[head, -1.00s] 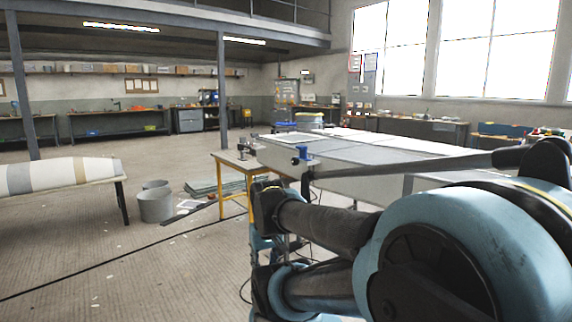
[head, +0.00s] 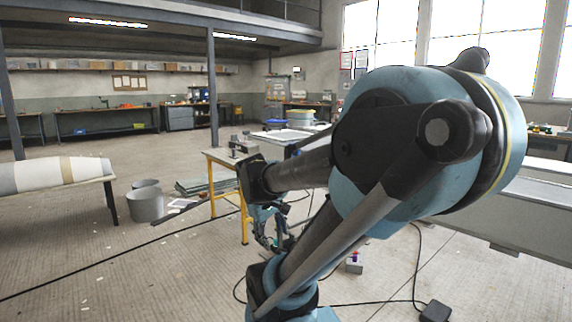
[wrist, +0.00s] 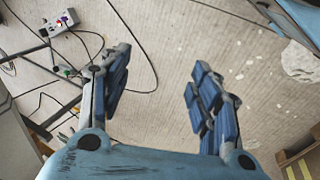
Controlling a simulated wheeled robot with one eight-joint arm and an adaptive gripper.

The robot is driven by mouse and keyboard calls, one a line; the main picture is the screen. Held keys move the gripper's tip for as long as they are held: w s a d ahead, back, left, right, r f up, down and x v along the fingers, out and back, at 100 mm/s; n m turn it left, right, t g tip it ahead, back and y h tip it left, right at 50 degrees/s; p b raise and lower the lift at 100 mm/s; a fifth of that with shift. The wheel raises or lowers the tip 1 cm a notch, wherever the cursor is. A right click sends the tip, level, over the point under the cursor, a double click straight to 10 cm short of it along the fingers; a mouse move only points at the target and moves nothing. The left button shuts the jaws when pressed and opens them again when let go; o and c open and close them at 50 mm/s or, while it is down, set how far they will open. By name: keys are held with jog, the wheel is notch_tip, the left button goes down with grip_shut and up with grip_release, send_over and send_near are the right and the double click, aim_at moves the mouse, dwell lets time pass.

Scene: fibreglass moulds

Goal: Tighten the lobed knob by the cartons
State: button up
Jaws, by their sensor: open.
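I cannot make out a lobed knob in either view. Cartons (head: 131,66) stand on a long shelf along the back wall, far off. A small grey device (head: 243,146) sits on the yellow-legged table (head: 222,157); its details are too small to tell. My gripper (head: 274,238) hangs low beyond my arm in the head view, partly hidden. In the wrist view my gripper (wrist: 160,95) has its two blue-padded fingers wide apart. My arm covers much of the long mould bench.
A white crumpled heap (wrist: 301,62) and a wooden edge (wrist: 298,166) are at the right. Open floor lies in front.

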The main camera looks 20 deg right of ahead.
jog(key=w+d+r+n+h, duration=0.2)
jog(key=w+d+r+n, duration=0.1)
jog(key=w, duration=0.4)
jog(key=w+d+r+n+t+h, duration=0.1)
jog(key=w+d+r+n+h, duration=0.15)
jog(key=w, duration=0.35)
jog(key=w+d+r+n+h, duration=0.2)
jog(key=w+r+n, duration=0.1)
jog(key=w, duration=0.4)
jog(key=w+a+r+n+t+h, duration=0.15)
jog(key=w+n+h, duration=0.3)
jog(key=w, duration=0.55)
jog(key=w+a+r+n+t+h, duration=0.1)
jog(key=w+n+t+h, duration=0.3)
jog(key=w, duration=0.6)
jog(key=w+d, duration=0.1)
jog(key=d, duration=0.4)
jog(key=w+d+g, duration=0.1)
jog(key=w+d, duration=0.1)
jog(key=d, duration=0.3)
jog(key=w+d+g+y, duration=0.1)
jog(key=w+d, duration=0.1)
jog(key=d, duration=0.4)
jog(key=shift+w+d+f+n+g, duration=0.1)
jog(key=shift+w+n+g, duration=0.15)
jog(key=shift+n, duration=0.05)
jog(key=c, duration=1)
